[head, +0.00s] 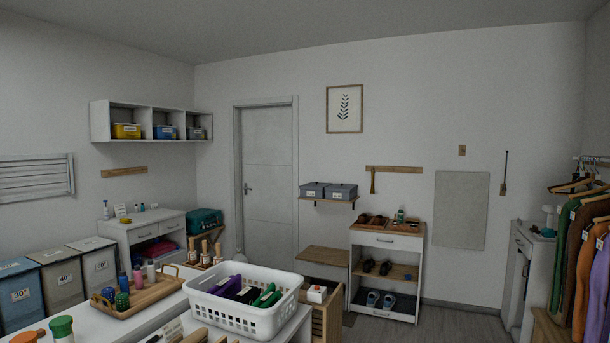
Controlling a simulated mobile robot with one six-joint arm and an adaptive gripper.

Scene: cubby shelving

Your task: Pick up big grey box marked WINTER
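Two grey lidded boxes sit side by side on a small wooden wall shelf (328,200) in the middle of the head view, right of the door. The left grey box (313,190) and the right grey box (341,192) each carry a small pale label, too small to read. A smaller grey box (196,133) stands in the right compartment of the white wall cubby (150,108), partly hidden by the divider. I cannot read WINTER on any of them. My gripper is not in view.
A white counter with a white basket (243,312) and a wooden tray (137,297) fills the near foreground. A shoe cabinet (386,240) stands right of the wall shelf. Clothes hang at the far right. Open floor (450,318) shows between cabinet and clothes.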

